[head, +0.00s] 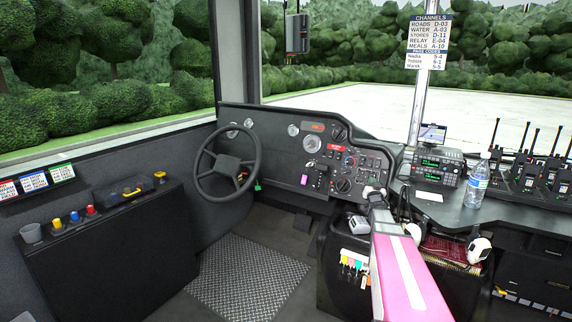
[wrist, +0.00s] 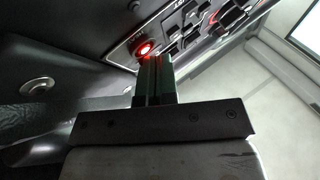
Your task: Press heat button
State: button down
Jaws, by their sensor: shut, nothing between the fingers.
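A dashboard switch panel (head: 350,165) with small switches and knobs is right of the steering wheel in the head view. My gripper (head: 371,192) is at the panel's lower right edge. In the wrist view my gripper (wrist: 154,62) is shut and empty. A round red-lit button (wrist: 143,49) is just past its fingertips, slightly left. I cannot tell whether the tips touch it. No heat label is readable, so I cannot tell which control is the heat button. My gripper hides part of the panel's lower right corner.
The steering wheel (head: 228,162) stands left of the panel. A radio unit (head: 437,167), a water bottle (head: 476,184) and several handheld radios (head: 530,175) are on the right counter. Black switches (wrist: 190,38) surround the lit button's right side.

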dwell(0.8)
jog(key=shift+s+a+r, duration=0.15)
jog(key=shift+s+a, duration=0.1)
jog(key=shift+s, duration=0.1)
jog(key=shift+s, duration=0.1)
jog(key=shift+s+a+r, duration=0.35)
jog(key=shift+s+a, duration=0.15)
jog(key=shift+s, duration=0.25)
jog(key=shift+s+a+r, duration=0.3)
jog(key=shift+s+a, duration=0.25)
jog(key=shift+s, duration=0.2)
jog(key=shift+s+a+r, duration=0.35)
jog(key=shift+s+a, duration=0.15)
jog(key=shift+s, duration=0.25)
